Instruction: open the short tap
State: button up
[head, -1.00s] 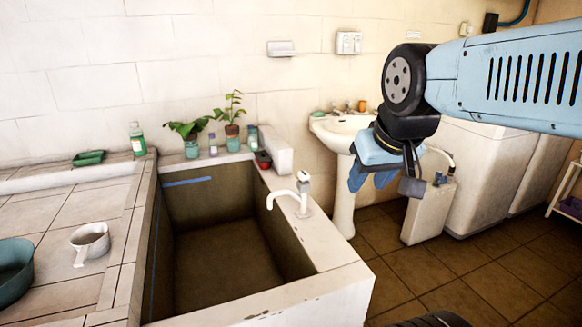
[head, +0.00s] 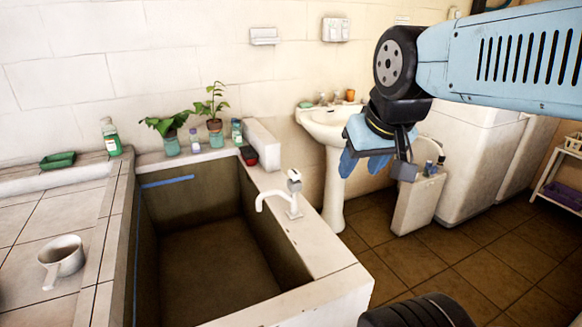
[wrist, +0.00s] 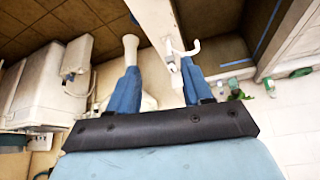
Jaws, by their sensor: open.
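A white tap (head: 293,197) with a curved spout stands on the right rim of the deep stone basin (head: 328,252). A small lever sits on its top. The tap also shows in the wrist view (wrist: 181,49), beyond the fingers. My gripper (head: 361,165), with blue fingers, is open and empty. In the head view it appears above and to the right of the tap, apart from it. The wrist view shows both fingers (wrist: 160,82) spread. Small taps (head: 322,100) are on the white pedestal washbasin (head: 330,130) behind; I cannot tell which tap counts as short.
Potted plants (head: 214,104), bottles and a dark red item (head: 249,156) stand along the basin's back. A white mug-like scoop (head: 62,258) is on the tiled counter at left. White appliances (head: 480,165) stand at right. Tiled floor (head: 440,265) is clear between.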

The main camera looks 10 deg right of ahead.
jog(key=shift+o, duration=0.7)
jog(key=shift+w+r, duration=0.15)
jog(key=shift+w, duration=0.05)
jog(key=shift+o, duration=1.4)
jog(key=w+r+m+g+y, duration=0.1)
jog(key=w+r+m, duration=0.1)
jog(key=w, duration=0.6)
jog(key=shift+w+a+m+g, duration=0.3)
jog(key=shift+w+m, duration=0.05)
jog(key=shift+m, duration=0.45)
jog(key=m+g+h, duration=0.1)
jog(key=m+g, duration=0.3)
jog(key=m, duration=0.8)
send_over(294, 171)
notch_tip(294, 171, down, 14)
notch_tip(294, 171, down, 13)
jog(key=shift+s+f, duration=0.1)
jog(key=shift+s, duration=0.05)
